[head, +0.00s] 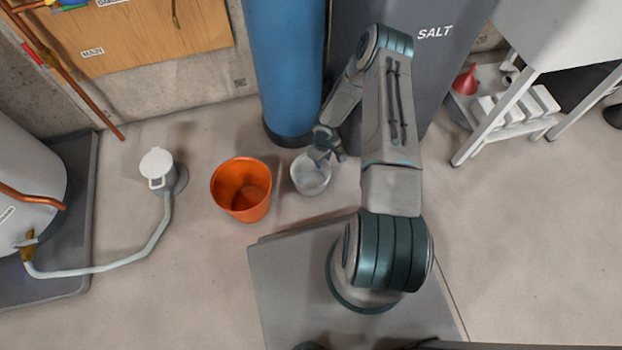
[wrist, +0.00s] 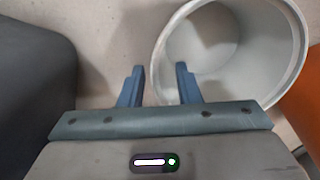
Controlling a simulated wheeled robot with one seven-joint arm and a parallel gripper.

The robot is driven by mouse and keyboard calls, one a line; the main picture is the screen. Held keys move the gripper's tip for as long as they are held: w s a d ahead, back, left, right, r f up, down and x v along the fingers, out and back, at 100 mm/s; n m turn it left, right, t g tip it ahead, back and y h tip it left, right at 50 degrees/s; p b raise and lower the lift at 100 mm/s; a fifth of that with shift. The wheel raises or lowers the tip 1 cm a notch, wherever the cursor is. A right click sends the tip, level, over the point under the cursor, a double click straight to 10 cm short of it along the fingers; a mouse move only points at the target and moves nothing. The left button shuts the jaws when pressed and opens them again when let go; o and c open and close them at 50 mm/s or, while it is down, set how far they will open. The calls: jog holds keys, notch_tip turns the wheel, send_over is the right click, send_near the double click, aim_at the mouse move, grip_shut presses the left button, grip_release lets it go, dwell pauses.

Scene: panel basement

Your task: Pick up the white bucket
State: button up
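The white bucket (head: 311,182) stands upright on the floor in the head view, in front of the blue tank. It looks empty. My gripper (head: 324,157) is at its far right rim in that view. In the wrist view the bucket (wrist: 245,55) fills the upper right. There my gripper (wrist: 160,86) is open, with a gap between its two fingers. The right finger overlaps the bucket's opening and the left finger lies outside it, with the rim passing between them. I cannot tell how deep the fingertips are or whether they touch the wall.
An orange bucket (head: 241,190) stands close to the left of the white one. The blue tank (head: 284,65) and grey salt bin (head: 432,75) stand close behind. A drain (head: 160,170) with a pale hose is further left.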

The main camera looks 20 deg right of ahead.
grip_shut()
jog(key=shift+r, duration=0.15)
